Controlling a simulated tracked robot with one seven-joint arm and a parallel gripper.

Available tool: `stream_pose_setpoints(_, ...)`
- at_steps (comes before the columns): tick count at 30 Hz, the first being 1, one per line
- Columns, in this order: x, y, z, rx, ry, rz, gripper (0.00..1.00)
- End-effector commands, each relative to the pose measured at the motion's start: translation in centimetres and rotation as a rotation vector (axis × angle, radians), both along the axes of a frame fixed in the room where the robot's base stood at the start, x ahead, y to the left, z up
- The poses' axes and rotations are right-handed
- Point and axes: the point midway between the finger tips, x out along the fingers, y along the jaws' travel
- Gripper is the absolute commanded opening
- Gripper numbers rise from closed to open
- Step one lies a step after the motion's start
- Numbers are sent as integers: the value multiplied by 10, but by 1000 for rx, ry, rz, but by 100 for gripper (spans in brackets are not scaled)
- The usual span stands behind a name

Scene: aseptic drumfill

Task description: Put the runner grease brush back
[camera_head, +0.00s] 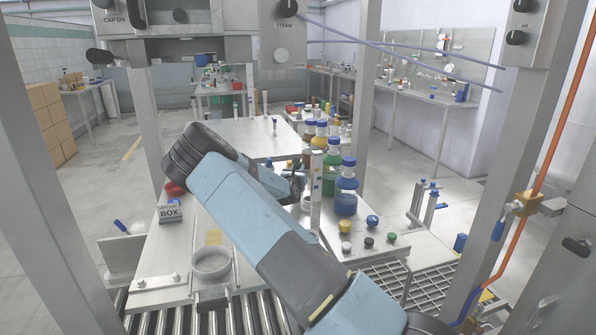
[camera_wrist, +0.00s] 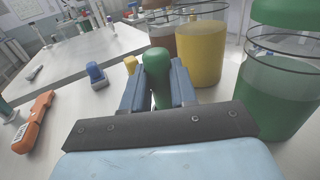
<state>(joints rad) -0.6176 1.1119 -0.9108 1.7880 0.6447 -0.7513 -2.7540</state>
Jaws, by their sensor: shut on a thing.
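In the wrist view my gripper (camera_wrist: 157,85) is shut on a green rounded handle (camera_wrist: 160,70), which looks like that of the runner grease brush. The handle stands up between the two blue-grey fingers. Its lower end and any bristles are hidden behind the fingers and the gripper body. In the head view my gripper (camera_head: 297,182) is mostly hidden behind my blue arm, over the workbench and left of the bottles. I cannot make out the brush there, nor tell whether it touches the bench. No holder for the brush can be made out.
A green jar (camera_wrist: 278,95) and a yellow jar (camera_wrist: 200,50) stand close on the right in the wrist view. An orange handheld device (camera_wrist: 35,122) lies left. In the head view a blue bottle (camera_head: 345,200) stands beside my arm.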

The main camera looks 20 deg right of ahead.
Motion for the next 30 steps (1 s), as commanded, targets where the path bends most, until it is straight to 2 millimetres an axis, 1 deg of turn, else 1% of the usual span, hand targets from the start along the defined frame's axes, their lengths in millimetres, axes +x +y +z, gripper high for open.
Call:
stream_pose_setpoints(6, 0, 0, 0, -1, 0, 1, 0)
stream_pose_setpoints(7, 0, 0, 0, -1, 0, 1, 29)
stream_pose_setpoints(14, 0, 0, 0, 0, 0, 1, 51)
stream_pose_setpoints(15, 0, 0, 0, 0, 0, 1, 53)
stream_pose_setpoints(23, 0, 1, 1, 0, 0, 1, 53)
stream_pose_setpoints(26, -5, 5, 0, -1, 2, 2, 53)
stream_pose_setpoints(30, -21, 14, 0, -1, 2, 2, 53)
